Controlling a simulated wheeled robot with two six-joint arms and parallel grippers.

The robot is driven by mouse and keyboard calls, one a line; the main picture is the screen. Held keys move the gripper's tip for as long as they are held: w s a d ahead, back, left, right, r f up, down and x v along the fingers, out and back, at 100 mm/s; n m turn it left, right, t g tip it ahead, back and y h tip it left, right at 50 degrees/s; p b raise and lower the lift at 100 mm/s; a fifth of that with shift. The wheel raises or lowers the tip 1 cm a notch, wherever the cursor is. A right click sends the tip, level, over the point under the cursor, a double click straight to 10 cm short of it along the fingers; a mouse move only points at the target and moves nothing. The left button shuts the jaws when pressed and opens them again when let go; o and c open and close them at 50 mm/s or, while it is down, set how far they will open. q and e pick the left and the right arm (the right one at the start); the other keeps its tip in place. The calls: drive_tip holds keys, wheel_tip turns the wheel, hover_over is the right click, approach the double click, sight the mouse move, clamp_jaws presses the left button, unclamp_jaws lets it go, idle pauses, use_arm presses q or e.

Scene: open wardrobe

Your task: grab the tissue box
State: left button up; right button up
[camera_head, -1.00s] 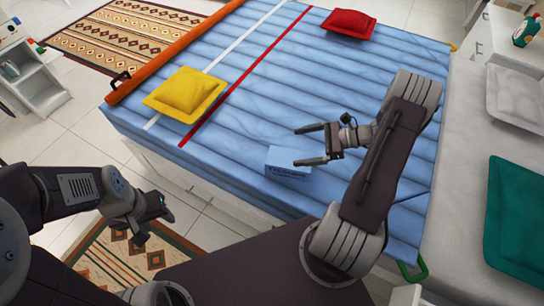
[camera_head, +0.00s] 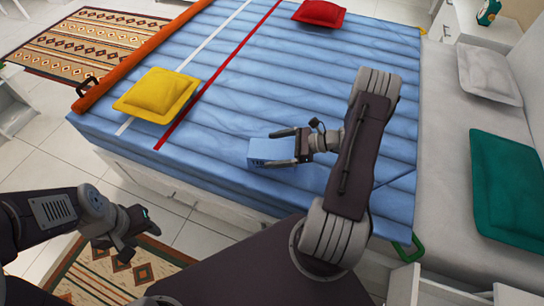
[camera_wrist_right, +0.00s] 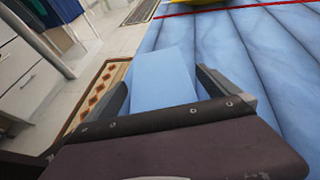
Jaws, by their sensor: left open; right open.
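The tissue box (camera_head: 268,151) is a light blue box near the front edge of the blue bed. It also shows in the right wrist view (camera_wrist_right: 163,76), just beyond and between the finger bases. My right gripper (camera_head: 283,149) is open, with its fingers on either side of the right end of the box. I cannot tell whether the fingers touch it. My left gripper (camera_head: 148,222) is open and empty, over the floor in front of the bed.
A yellow pillow (camera_head: 157,95) and a red pillow (camera_head: 319,13) lie on the blue bed cover (camera_head: 330,60). A patterned rug (camera_head: 70,45) lies at the far left.

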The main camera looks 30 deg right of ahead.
sight(273, 150)
drive_tip(key=shift+w+a+f, duration=0.25)
drive_tip(key=shift+w+a, duration=0.05)
drive_tip(key=shift+a, duration=0.15)
drive_tip(key=c, duration=1.7)
drive_tip(key=shift+r, duration=0.15)
wheel_tip(273, 150, up, 5)
drive_tip(key=shift+s+d+f+p, duration=0.1)
drive_tip(key=shift+s+d+p, duration=0.05)
drive_tip(key=shift+p, duration=0.95)
drive_tip(key=s+d+r+p, duration=0.1)
drive_tip(key=s+d+r, duration=0.1)
drive_tip(key=s, duration=0.3)
drive_tip(key=s+d+r+p, duration=0.1)
drive_tip(key=s+d+r, duration=0.1)
drive_tip(key=s+r, duration=0.2)
drive_tip(key=shift+s+d+p, duration=0.25)
drive_tip(key=shift+s+p, duration=0.15)
drive_tip(key=shift+s, duration=0.3)
